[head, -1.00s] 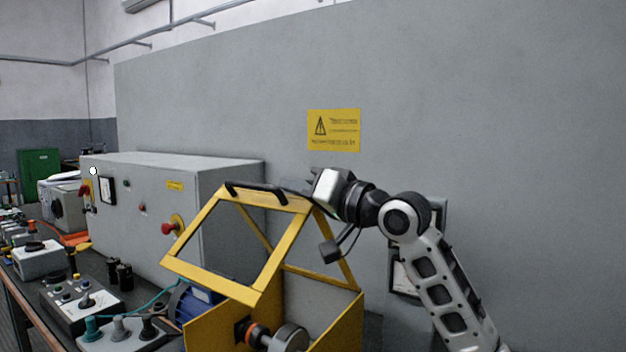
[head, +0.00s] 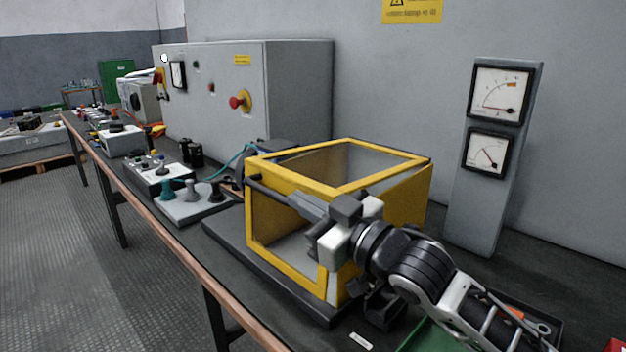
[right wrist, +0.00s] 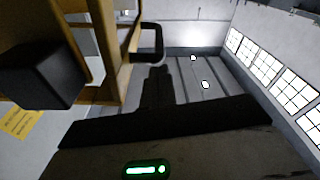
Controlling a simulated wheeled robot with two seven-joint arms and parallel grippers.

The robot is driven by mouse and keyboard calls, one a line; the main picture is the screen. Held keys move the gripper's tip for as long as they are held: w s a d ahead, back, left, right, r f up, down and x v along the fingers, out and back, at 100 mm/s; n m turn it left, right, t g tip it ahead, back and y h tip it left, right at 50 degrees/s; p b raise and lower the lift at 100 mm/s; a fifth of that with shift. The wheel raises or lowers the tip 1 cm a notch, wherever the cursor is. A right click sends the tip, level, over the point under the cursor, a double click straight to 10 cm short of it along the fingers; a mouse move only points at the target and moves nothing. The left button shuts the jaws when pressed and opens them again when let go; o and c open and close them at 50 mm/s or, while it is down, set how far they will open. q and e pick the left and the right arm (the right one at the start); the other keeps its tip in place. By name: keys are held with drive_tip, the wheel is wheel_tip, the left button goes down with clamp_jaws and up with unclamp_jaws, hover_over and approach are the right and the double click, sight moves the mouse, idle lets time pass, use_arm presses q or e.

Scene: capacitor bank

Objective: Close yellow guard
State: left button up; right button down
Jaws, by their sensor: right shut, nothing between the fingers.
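The yellow guard (head: 270,163) is a framed cover over a yellow-sided box on the bench, in the middle of the head view. Its top frame lies about level and its windowed front frame stands over the front of the box. A dark bar handle (head: 268,189) runs across the front frame. My right gripper (head: 303,204) is shut and empty, at the front by the handle; whether it touches the handle I cannot tell. In the right wrist view the yellow frame (right wrist: 111,40) and the dark handle loop (right wrist: 157,42) show beside the gripper. My left gripper is out of view.
A grey cabinet (head: 290,85) with a red knob (head: 238,102) stands behind. A grey meter panel (head: 478,195) with two dials is at right. A control box (head: 160,178) stands on the bench at left. A green tray (head: 435,338) lies front right.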

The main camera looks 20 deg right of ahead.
use_arm(q)
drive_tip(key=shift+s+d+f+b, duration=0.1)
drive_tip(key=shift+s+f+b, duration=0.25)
drive_tip(key=shift+b, duration=0.3)
use_arm(e)
drive_tip(key=shift+n, duration=0.6)
wheel_tip(320, 180, down, 4)
